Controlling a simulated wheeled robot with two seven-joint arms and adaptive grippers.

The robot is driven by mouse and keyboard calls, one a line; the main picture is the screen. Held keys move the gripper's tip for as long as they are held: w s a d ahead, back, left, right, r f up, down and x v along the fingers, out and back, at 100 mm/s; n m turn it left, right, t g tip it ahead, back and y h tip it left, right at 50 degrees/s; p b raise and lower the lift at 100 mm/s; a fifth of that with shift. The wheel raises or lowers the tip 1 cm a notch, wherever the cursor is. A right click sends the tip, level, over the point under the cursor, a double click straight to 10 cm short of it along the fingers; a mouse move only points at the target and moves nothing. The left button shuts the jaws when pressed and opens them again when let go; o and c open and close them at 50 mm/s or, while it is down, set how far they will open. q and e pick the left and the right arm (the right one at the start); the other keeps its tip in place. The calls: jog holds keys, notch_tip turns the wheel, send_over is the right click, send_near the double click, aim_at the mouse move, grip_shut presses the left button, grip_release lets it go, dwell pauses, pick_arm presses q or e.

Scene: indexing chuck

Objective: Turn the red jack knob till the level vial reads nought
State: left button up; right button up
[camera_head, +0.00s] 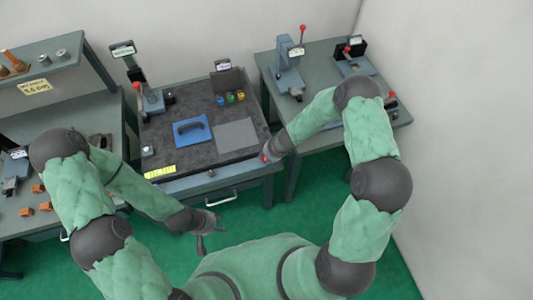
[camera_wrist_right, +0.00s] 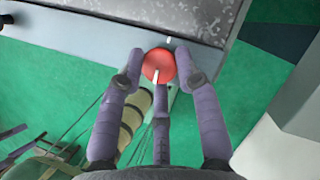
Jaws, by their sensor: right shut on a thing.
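The red jack knob (camera_wrist_right: 160,60) is on the front edge of the middle bench, and it shows small in the head view (camera_head: 264,158) at the front right corner. It bears a white line, and a short white mark sits on the edge beside it. My right gripper (camera_wrist_right: 158,72) is shut on the knob, its fingers around it. A yellow marked strip (camera_head: 160,172), perhaps the level vial, lies at the bench's front left; its reading is too small to tell. My left gripper (camera_head: 207,232) is empty with fingers apart, in front of the bench.
The middle bench (camera_head: 185,110) carries a blue handled block (camera_head: 193,131), a grey plate (camera_head: 237,135) and small coloured pieces (camera_head: 230,98). A right bench (camera_head: 320,75) holds red-knobbed devices. A left bench (camera_head: 75,215) holds orange blocks. Green floor is open in front.

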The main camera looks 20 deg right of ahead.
jog(key=shift+w+r, duration=0.1)
jog(key=shift+w, duration=0.1)
dwell(0.4)
jog(key=o, duration=1.2)
jog(key=shift+c, duration=0.2)
